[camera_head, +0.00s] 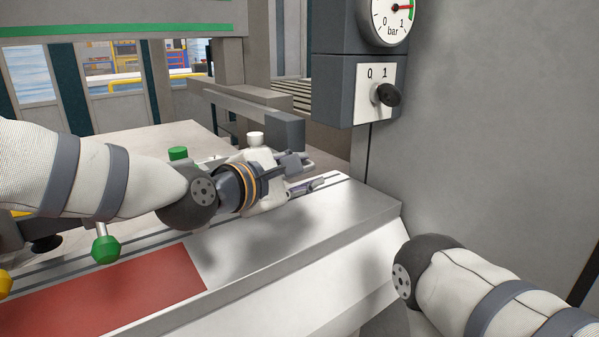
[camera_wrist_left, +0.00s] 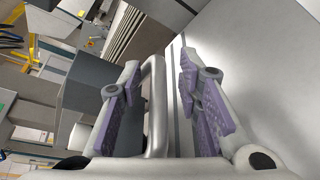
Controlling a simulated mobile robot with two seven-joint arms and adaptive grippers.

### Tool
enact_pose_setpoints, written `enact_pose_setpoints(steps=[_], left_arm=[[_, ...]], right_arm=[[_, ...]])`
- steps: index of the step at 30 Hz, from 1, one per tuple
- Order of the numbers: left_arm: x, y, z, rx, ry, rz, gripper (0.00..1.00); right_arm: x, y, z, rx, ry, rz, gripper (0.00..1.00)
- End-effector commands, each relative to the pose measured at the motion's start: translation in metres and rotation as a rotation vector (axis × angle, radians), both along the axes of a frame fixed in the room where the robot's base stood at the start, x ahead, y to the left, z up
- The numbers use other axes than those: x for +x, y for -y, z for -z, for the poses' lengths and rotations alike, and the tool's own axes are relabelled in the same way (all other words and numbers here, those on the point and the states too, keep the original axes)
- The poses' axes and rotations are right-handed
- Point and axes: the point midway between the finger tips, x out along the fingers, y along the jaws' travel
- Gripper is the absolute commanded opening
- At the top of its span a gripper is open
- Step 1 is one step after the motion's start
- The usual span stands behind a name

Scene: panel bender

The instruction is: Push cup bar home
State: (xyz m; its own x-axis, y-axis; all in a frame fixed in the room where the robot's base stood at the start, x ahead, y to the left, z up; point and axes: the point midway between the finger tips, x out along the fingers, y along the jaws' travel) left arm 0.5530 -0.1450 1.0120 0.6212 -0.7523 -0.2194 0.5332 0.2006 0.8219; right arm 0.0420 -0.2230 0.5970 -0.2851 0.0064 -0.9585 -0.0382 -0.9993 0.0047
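My left gripper (camera_head: 301,173) is above the light table's back edge, in front of a dark block (camera_head: 285,131) on the end of a grey beam. In the left wrist view its two purple-padded fingers (camera_wrist_left: 158,95) stand apart, one on each side of a pale bent handle (camera_wrist_left: 155,105). A gap shows between the handle and the right-hand finger; contact with the left-hand finger is unclear. A black suction cup (camera_head: 45,243) shows at the far left, partly behind my arm. I cannot tell whether handle and cup belong to the cup bar. My right gripper is out of view.
A red sheet (camera_head: 110,290) lies on the table (camera_head: 300,225). Green knobs (camera_head: 106,249) (camera_head: 178,153) and a white knob (camera_head: 255,138) stand near my left arm. A pressure gauge (camera_head: 393,15) and a 0/1 switch (camera_head: 386,94) are on the column at right. The table's right part is clear.

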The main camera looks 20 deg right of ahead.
Motion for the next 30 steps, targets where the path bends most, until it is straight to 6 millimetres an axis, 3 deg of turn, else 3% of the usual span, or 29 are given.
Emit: enact_pose_setpoints(steps=[5, 15, 30], left_arm=[[-0.013, -0.018, -0.006, -0.002, 0.000, -0.003, 0.31], [-0.066, -0.080, -0.024, -0.002, -0.001, -0.001, 0.31], [-0.075, -0.090, -0.026, 0.001, -0.001, 0.002, 0.31]], right_arm=[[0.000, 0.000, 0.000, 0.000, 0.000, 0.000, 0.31], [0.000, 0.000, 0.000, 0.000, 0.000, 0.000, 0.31], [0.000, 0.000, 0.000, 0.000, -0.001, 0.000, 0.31]])
